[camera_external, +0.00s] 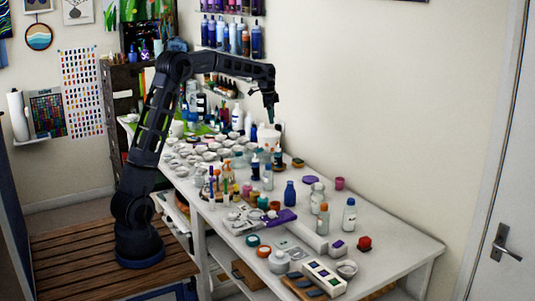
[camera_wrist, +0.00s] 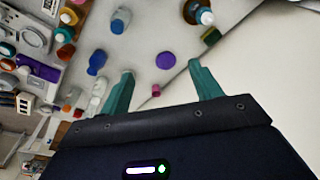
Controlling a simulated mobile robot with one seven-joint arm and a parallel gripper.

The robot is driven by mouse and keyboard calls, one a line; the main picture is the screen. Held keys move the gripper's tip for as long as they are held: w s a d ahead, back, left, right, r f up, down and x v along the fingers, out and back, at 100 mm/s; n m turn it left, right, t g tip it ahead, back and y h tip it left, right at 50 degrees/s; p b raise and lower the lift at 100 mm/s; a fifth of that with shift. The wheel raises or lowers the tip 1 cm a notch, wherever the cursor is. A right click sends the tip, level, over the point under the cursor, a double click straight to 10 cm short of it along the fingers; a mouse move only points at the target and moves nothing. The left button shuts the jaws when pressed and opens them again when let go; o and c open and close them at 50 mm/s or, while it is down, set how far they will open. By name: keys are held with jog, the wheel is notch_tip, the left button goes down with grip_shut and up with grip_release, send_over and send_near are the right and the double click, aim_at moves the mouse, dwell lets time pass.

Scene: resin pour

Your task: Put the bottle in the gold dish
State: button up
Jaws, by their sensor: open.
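Several bottles stand on the table, and I cannot tell which one the task means. A blue bottle (camera_external: 290,194) stands mid-table, and it also shows in the wrist view (camera_wrist: 97,62). I cannot make out a gold dish with certainty. My gripper (camera_external: 270,118) is raised high above the back part of the table, near the wall. In the wrist view its two teal fingers (camera_wrist: 161,72) are apart with nothing held between them.
A purple disc (camera_external: 312,180) and a pink cup (camera_external: 339,184) lie near the wall. Many white cups (camera_external: 205,152) and bottles crowd the back of the white table (camera_external: 400,245). Wall shelves of bottles (camera_external: 232,38) hang behind my arm. The table's right end is fairly clear.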

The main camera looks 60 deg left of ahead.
jog(key=s+d+r+n, duration=0.1)
jog(key=s+d+r, duration=0.3)
jog(key=s, duration=0.5)
jog(key=s+d+r+n+t, duration=0.1)
jog(key=s+d+r, duration=0.1)
jog(key=s+d, duration=0.5)
jog(key=s+d+r+n, duration=0.2)
jog(key=s+d, duration=0.2)
jog(key=s, duration=0.6)
jog(key=s+d+f+n, duration=0.1)
jog(key=s+d+f, duration=0.1)
jog(key=s, duration=0.6)
jog(key=s+d+f+n+t, duration=0.1)
jog(key=s+d+f, duration=0.1)
jog(key=s, duration=0.6)
jog(key=s+d+f+n, duration=0.1)
jog(key=s+f, duration=0.3)
jog(key=s, duration=0.4)
jog(key=shift+d+f+t+y, duration=0.3)
jog(key=shift+d+t, duration=0.1)
jog(key=shift+d, duration=0.1)
